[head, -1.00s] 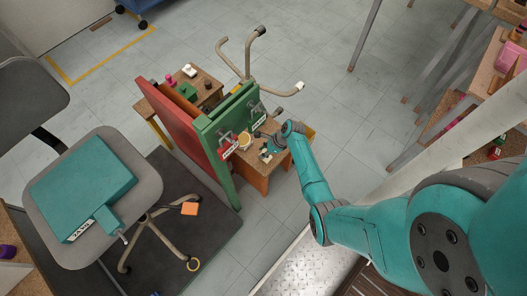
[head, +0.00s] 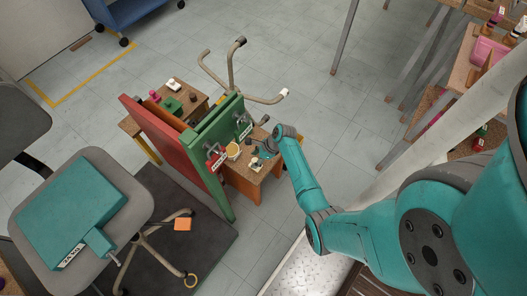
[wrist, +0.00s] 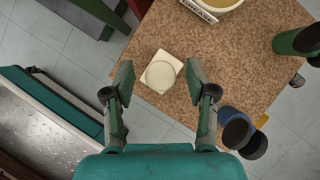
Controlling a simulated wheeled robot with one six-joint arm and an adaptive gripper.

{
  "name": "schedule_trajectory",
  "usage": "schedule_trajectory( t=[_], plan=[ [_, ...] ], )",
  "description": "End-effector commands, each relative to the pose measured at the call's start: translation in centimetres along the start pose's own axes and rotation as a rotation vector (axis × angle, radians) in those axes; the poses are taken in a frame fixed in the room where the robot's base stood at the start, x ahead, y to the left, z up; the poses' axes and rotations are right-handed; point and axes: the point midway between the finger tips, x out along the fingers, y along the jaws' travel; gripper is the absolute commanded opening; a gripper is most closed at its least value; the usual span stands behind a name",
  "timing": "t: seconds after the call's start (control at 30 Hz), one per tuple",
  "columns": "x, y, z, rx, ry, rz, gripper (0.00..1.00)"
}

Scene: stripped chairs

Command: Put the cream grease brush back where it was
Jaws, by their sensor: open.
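A cream piece (wrist: 160,73), a square base with a round disc on it, lies on the brown speckled tabletop (wrist: 230,75) in the wrist view. I take it for the cream grease brush, but no bristles or handle show. It also shows small and pale in the head view (head: 256,164). My gripper (wrist: 160,80) is open and empty above the table, a fingertip to each side of the cream piece in the picture; the height gap is unclear.
A green panel (head: 215,125) and a red panel (head: 160,140) stand upright beside the table. A dark green cylinder (wrist: 293,42) and blue and dark cylinders (wrist: 240,130) are at the right in the wrist view.

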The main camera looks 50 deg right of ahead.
Motion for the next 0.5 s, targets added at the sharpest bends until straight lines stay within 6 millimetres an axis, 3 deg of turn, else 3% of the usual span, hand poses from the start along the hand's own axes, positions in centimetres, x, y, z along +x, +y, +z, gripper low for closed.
schedule_trajectory(
  t=[0.3, 0.5],
  plan=[
    [-6.4, -0.1, 0.0, 0.000, -0.001, -0.003, 0.57],
    [-8.8, 0.0, 0.0, 0.000, -0.001, -0.001, 0.57]
  ],
)
